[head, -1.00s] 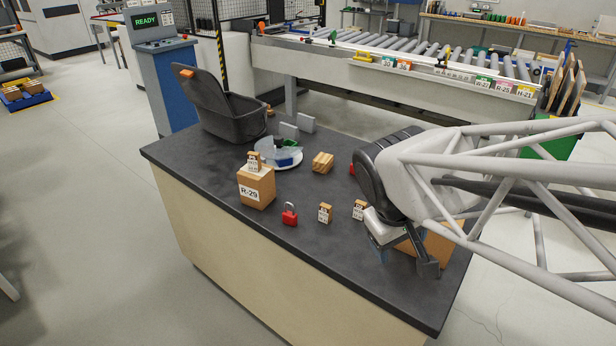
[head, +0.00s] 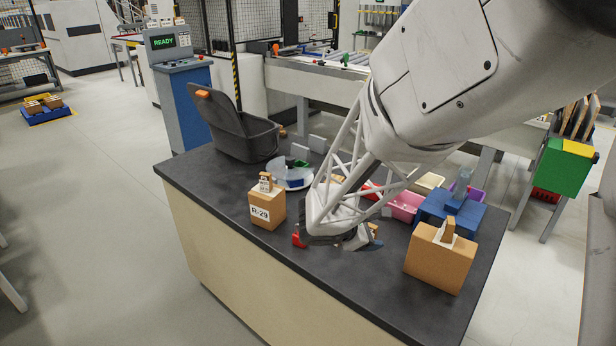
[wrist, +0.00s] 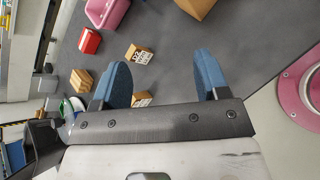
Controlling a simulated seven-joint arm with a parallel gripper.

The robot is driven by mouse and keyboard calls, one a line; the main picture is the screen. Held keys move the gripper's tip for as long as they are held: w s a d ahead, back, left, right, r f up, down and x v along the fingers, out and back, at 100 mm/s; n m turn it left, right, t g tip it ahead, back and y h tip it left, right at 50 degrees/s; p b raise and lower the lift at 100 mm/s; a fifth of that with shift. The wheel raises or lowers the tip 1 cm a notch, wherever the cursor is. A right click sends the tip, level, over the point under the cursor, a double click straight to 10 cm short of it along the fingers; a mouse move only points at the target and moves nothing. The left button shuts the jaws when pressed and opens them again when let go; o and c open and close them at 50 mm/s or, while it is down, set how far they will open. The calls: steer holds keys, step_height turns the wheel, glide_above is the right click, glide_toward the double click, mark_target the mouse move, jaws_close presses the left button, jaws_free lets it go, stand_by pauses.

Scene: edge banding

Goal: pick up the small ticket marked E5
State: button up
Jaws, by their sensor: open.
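Several small tan tickets with white printed labels are in view, but I cannot read E5 on any of them. In the wrist view, one ticket (wrist: 140,54) lies between and beyond my fingers, nearer the left one. Another ticket (wrist: 141,99) is partly hidden behind my gripper's edge. In the head view, a ticket (head: 265,182) stands on the box marked R-29 (head: 266,208), and another (head: 448,229) on the right cardboard box (head: 438,263). My gripper (wrist: 162,60) is open and empty above the table; it also shows in the head view (head: 362,243), hiding most of the front tickets.
A red padlock (head: 298,240) is beside my gripper. A red box (wrist: 89,41), a wooden bundle (wrist: 80,80) and a pink bin (head: 404,206) are nearby. The front-left tabletop is clear.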

steer(key=w+a+f+n+t, duration=0.2)
steer(key=w+a+f+n, duration=0.1)
steer(key=f, duration=0.1)
steer(key=w+a+f+n+t+y, duration=0.1)
steer(key=w+a+f+n, duration=0.2)
steer(key=w+f+n, duration=0.1)
steer(key=w+a+f+n+t, duration=0.2)
steer(key=w+a+f+n, duration=0.1)
steer(key=f, duration=0.1)
steer(key=shift+w+a+f+n+t, duration=0.1)
steer(key=shift+w+n+t, duration=0.1)
steer(key=shift+n+t, duration=0.1)
steer(key=shift+x, duration=1.3)
steer(key=shift+x, duration=2.6)
steer(key=shift+a+f, duration=0.1)
steer(key=shift+a, duration=0.05)
